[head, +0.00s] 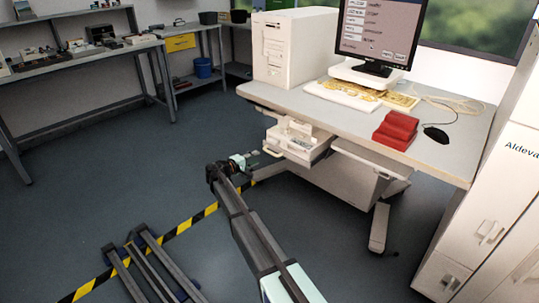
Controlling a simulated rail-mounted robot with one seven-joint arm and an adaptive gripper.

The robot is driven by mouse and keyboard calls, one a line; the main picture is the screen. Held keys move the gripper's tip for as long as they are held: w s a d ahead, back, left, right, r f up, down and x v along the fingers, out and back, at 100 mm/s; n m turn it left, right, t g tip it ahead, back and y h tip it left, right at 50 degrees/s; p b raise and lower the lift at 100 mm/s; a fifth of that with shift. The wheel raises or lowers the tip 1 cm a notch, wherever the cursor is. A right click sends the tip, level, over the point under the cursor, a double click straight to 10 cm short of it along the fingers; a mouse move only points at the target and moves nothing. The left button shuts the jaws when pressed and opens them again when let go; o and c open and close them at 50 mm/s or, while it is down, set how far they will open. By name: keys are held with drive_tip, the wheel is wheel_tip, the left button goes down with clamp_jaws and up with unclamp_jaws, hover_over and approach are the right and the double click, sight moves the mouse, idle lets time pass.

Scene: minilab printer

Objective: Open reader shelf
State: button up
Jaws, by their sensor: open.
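The reader shelf (300,154) is a white pull-out tray under the left front part of the desk. It sticks out a little from the desk edge and carries a small white device (294,132). A pale handle (273,153) shows at its left front end. My gripper (258,158) is at the end of my outstretched arm, just left of and close to this handle. It is open and looks empty. At this size I cannot tell whether the fingers touch or surround the handle.
The desk (452,158) bears a computer tower (287,47), a monitor (376,28), a keyboard (345,93), red boxes (396,130) and a mouse (436,134). White cabinets (490,190) stand at right. Workbenches (75,58) stand at back left.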

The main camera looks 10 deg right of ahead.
sight(270, 152)
drive_tip(key=b+x, duration=0.1)
drive_tip(key=x, duration=1)
drive_tip(key=shift+w+d, duration=0.1)
drive_tip(key=shift+d, duration=0.1)
clamp_jaws()
